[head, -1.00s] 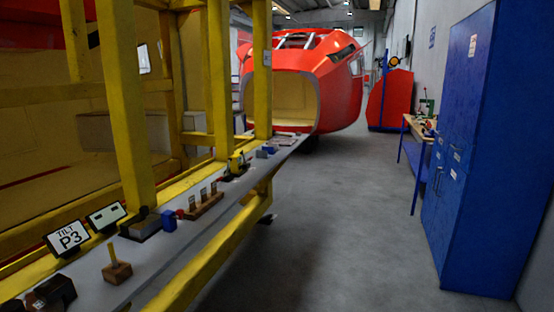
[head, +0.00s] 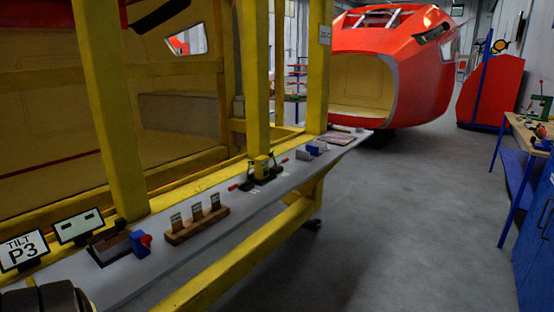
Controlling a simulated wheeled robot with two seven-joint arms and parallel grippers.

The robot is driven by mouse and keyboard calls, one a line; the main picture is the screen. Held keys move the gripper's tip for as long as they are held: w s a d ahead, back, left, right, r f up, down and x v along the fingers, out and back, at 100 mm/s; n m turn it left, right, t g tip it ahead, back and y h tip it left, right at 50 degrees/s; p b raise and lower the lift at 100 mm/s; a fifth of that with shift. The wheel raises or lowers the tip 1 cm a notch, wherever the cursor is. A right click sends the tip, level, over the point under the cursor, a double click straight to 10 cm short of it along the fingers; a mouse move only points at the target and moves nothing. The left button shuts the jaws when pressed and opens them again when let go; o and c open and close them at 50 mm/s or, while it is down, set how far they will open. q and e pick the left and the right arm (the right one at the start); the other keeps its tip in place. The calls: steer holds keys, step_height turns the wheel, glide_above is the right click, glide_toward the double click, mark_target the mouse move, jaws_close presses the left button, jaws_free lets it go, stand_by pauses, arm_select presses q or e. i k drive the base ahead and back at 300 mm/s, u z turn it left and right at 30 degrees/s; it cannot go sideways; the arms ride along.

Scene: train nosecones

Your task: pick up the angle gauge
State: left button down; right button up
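I cannot tell for sure which object is the angle gauge. A small blue block with a red knob (head: 141,244) stands on the grey ledge (head: 237,235), beside a dark flat-topped box (head: 109,248). Farther along the ledge, a small blue and grey piece (head: 314,148) sits near its far end. A sign reading "TILT P3" (head: 22,251) and a second small display (head: 78,227) stand at the left. Neither gripper can be made out. A dark rounded shape fills the bottom left corner and hides part of the ledge; it may be part of my arm.
A wooden holder with three upright tags (head: 196,224) and a black and yellow clamp-like tool with red ends (head: 262,170) stand on the ledge. Yellow posts (head: 113,125) rise behind it. The floor (head: 410,215) to the right is clear, up to a blue cabinet (head: 536,245) and workbench.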

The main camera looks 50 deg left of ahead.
mark_target(261, 164)
steer(key=u, duration=0.8)
steer(key=i, duration=1)
steer(key=u, duration=1.3)
steer(key=k, duration=0.25)
steer(key=z, duration=1.3)
steer(key=i, duration=1.25)
steer(key=u, duration=0.3)
